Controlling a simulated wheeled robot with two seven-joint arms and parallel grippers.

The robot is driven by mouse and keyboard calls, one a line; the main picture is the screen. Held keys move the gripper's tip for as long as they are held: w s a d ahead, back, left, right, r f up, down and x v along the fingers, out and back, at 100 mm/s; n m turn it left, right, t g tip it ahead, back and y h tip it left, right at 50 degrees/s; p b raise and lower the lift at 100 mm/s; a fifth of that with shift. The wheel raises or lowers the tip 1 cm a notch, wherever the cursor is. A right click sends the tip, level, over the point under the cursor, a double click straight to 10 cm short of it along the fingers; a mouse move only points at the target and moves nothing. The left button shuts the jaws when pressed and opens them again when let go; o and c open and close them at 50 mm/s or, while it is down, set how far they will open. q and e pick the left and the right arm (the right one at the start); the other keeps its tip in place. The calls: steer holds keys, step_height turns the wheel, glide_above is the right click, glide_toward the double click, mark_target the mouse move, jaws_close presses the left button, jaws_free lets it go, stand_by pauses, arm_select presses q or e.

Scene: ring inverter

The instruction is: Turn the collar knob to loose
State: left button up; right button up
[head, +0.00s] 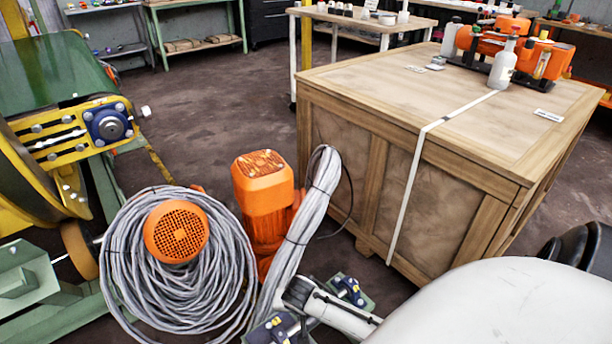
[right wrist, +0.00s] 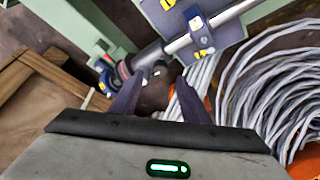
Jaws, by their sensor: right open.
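In the right wrist view, a silver shaft (right wrist: 215,30) runs diagonally over a pale green frame. A dark collar with a round, red-marked part (right wrist: 125,70) sits toward its lower-left end; I take this as the collar knob, but its setting is too small to read. My right gripper (right wrist: 160,103) is open and empty, its two dark fingers pointing toward the collar end, apart from it as far as I can tell. My left gripper is not in view.
Cable coils (head: 125,260) and an orange motor (head: 262,190) stand by the fixture. A large wooden crate (head: 385,200) stands to the right, with a bottle (head: 502,65) and orange equipment (head: 520,45) on top. A green-topped machine (head: 50,80) is at left.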

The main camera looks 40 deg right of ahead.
steer(key=b+x, duration=0.2)
steer(key=x, duration=0.3)
steer(key=shift+r, duration=0.1)
steer(key=c, duration=1.1)
